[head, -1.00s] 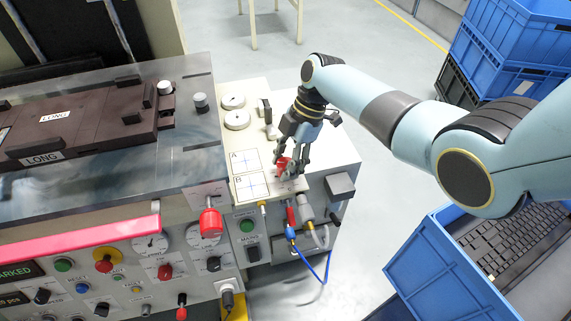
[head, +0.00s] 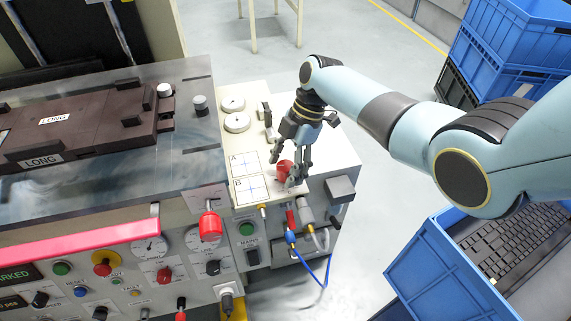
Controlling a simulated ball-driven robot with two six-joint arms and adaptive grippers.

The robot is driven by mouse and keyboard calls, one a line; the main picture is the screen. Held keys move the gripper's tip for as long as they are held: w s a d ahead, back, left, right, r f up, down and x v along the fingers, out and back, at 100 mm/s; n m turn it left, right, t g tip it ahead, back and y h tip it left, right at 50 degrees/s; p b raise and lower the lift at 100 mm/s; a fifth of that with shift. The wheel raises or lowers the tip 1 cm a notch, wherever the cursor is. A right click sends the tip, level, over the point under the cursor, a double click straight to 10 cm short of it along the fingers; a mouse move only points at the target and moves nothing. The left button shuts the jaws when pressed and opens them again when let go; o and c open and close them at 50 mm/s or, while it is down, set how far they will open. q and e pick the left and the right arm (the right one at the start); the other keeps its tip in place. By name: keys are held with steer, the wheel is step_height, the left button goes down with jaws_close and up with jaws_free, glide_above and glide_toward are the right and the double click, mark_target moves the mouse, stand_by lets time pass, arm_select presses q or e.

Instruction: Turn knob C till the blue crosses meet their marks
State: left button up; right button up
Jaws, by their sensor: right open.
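A red knob (head: 284,167), which I take to be knob C, stands on the cream panel beside two marked squares; its label is not readable. Square A (head: 245,162) and square B (head: 250,187) each show thin blue cross lines. The lines are too small to tell whether they meet their marks. My right gripper (head: 291,166) points down at the red knob, its fingers open around it and partly covering it. I cannot tell whether any finger touches it. My left gripper is not in view.
A red-capped knob (head: 210,226) sticks out in front, left of the squares. Two white round knobs (head: 236,122) stand behind the squares. A blue cable (head: 316,272) hangs at the front. Blue crates (head: 440,265) stand on the right, one holding keyboards.

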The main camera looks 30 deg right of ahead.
steer(key=v, duration=1.2)
